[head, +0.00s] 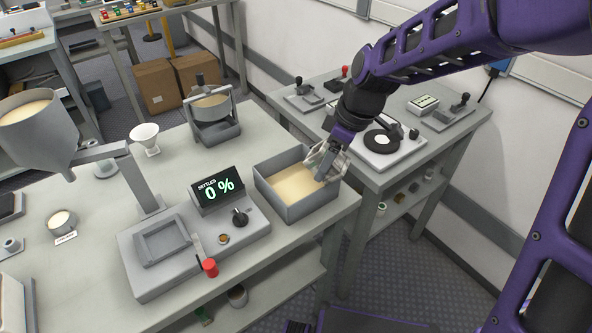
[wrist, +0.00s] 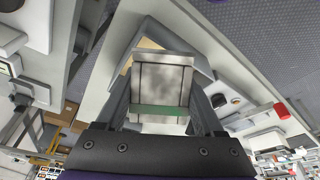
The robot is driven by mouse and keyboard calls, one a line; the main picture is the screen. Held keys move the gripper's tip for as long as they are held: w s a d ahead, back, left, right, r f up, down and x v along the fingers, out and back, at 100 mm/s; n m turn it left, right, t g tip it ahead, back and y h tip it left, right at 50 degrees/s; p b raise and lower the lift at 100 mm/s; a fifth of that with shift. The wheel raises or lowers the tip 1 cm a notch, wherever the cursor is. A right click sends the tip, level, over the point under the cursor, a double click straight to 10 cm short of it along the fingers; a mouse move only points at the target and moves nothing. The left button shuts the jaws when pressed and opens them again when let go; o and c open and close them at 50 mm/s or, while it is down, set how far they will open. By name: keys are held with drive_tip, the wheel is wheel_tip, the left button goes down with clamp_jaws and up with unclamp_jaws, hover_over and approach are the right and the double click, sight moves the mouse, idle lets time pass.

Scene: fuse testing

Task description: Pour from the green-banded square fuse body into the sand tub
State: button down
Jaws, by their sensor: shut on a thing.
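The green-banded square fuse body (wrist: 162,82) fills the middle of the wrist view, with a mottled grey-white face and a green band across its lower part. My gripper (wrist: 163,98) is shut on it, one finger on each side. In the head view my gripper (head: 327,160) is over the right end of the sand tub (head: 292,208), a grey open box with pale sand in it. The fuse body is mostly hidden by the fingers there. The tub (wrist: 202,67) shows partly behind the fuse body in the wrist view. I cannot see any sand falling.
A settling stand with a "SETTLED 0 %" display (head: 217,190) and a red knob (head: 210,267) stands left of the tub. A hopper (head: 35,125) is at the far left. A second bench (head: 455,132) with instruments lies behind and right of the tub.

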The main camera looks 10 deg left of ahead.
drive_tip(key=shift+d+r+y, duration=0.1)
drive_tip(key=shift+r+y, duration=0.15)
drive_tip(key=shift+y, duration=0.35)
drive_tip(key=shift+d+f+t+y, duration=0.1)
drive_tip(key=shift+f+t+y, duration=0.2)
drive_tip(key=shift+y, duration=0.3)
drive_tip(key=shift+s+d+r+y, duration=0.1)
drive_tip(key=shift+d+r+y, duration=0.4)
drive_tip(key=shift+d+y, duration=0.3)
drive_tip(key=shift+s+d+f+y, duration=0.15)
drive_tip(key=shift+d+f+y, duration=0.15)
drive_tip(key=shift+y, duration=0.5)
drive_tip(key=shift+s+d+f+t+y, duration=0.1)
drive_tip(key=shift+d+f+t+y, duration=0.2)
drive_tip(key=shift+y, duration=0.4)
drive_tip(key=shift+s+d+t+y, duration=0.1)
drive_tip(key=shift+d+y, duration=0.35)
drive_tip(key=shift+y, duration=0.25)
drive_tip(key=shift+d+f+t+y, duration=0.2)
drive_tip(key=shift+d+y, duration=0.15)
drive_tip(key=shift+y, duration=0.35)
drive_tip(key=shift+d, duration=0.15)
